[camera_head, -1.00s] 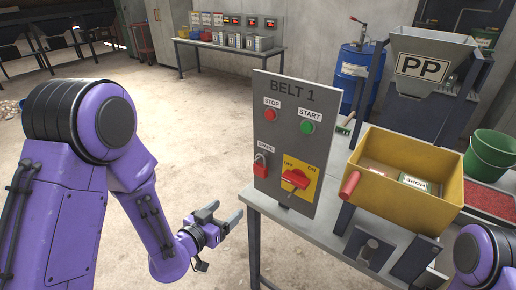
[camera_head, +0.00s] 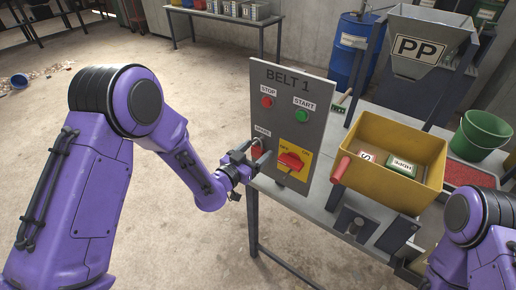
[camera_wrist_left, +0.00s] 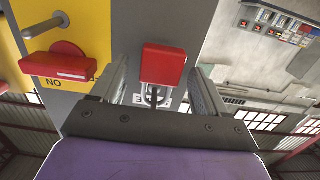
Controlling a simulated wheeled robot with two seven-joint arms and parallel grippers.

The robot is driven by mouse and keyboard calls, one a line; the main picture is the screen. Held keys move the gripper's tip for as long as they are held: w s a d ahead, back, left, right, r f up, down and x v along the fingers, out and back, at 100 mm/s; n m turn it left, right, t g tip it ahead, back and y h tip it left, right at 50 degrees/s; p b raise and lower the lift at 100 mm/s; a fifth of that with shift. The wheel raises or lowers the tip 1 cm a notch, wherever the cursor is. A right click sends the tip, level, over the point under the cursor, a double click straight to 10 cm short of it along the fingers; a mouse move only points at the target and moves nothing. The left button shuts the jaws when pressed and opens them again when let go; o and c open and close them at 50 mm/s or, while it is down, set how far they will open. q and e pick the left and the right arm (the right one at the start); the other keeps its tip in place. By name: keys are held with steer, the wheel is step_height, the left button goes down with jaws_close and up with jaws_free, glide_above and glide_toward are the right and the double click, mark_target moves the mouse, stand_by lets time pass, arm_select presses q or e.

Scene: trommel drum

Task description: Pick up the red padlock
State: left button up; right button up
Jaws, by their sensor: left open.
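The red padlock (camera_wrist_left: 163,66) hangs by its shackle on the grey BELT 1 panel (camera_head: 284,85), at the label SPARE. In the head view my left gripper (camera_head: 250,160) is at the panel's left edge and covers most of the padlock. In the left wrist view the gripper (camera_wrist_left: 160,85) is open, with one finger on each side of the padlock; whether either finger touches it I cannot tell. Of my right arm only a purple part shows at the lower right of the head view; its gripper is out of view.
The red switch (camera_head: 290,160) on its yellow plate is close to the right of the padlock. A yellow bin (camera_head: 400,185) with blocks stands on the table beside the panel.

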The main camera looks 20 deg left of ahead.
arm_select(q)
steer(key=shift+s, duration=0.1)
steer(key=c, duration=1.2)
steer(key=shift+r+b, duration=0.4)
steer(key=shift+r, duration=0.2)
steer(key=p+v, duration=0.1)
steer(key=v, duration=0.5)
steer(key=p+v, duration=0.1)
steer(key=v, duration=0.5)
steer(key=p+v, duration=0.1)
steer(key=v, duration=0.5)
steer(key=shift+f+p, duration=0.25)
steer(key=shift+p, duration=0.05)
steer(key=shift+r, duration=0.15)
steer(key=shift+r+p, duration=0.3)
steer(key=shift+p, duration=0.15)
